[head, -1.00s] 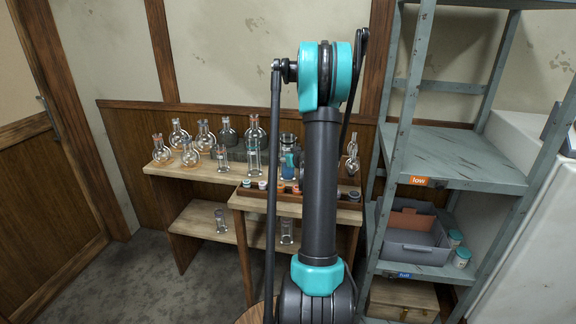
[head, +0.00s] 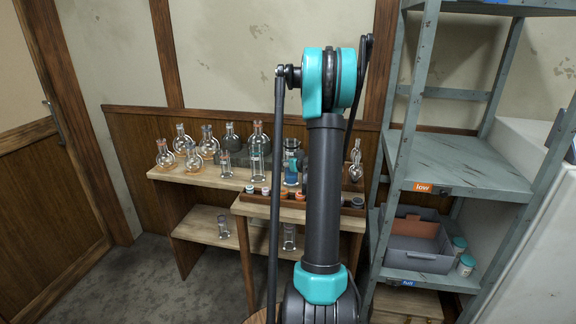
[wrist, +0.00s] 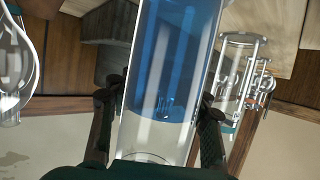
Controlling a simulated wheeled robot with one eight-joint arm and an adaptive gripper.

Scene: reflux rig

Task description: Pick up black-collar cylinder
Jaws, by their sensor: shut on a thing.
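A tall clear glass cylinder with blue liquid (wrist: 172,60) fills the middle of the wrist view, tilted in the picture. My gripper (wrist: 160,102) is shut on it, with one dark finger against each side. No black collar is visible on it in this view, and its upper part is out of frame. In the head view a blue-filled glass cylinder (head: 291,172) stands out at the small bench, left of my arm. My gripper is hidden behind my arm there.
Several glass flasks (head: 194,160) stand on the wooden bench (head: 205,178) to the left. A wooden rack (head: 262,199) with small capped items is close by. Other glassware (wrist: 238,75) is right of the held cylinder. A grey metal shelf (head: 465,170) stands right.

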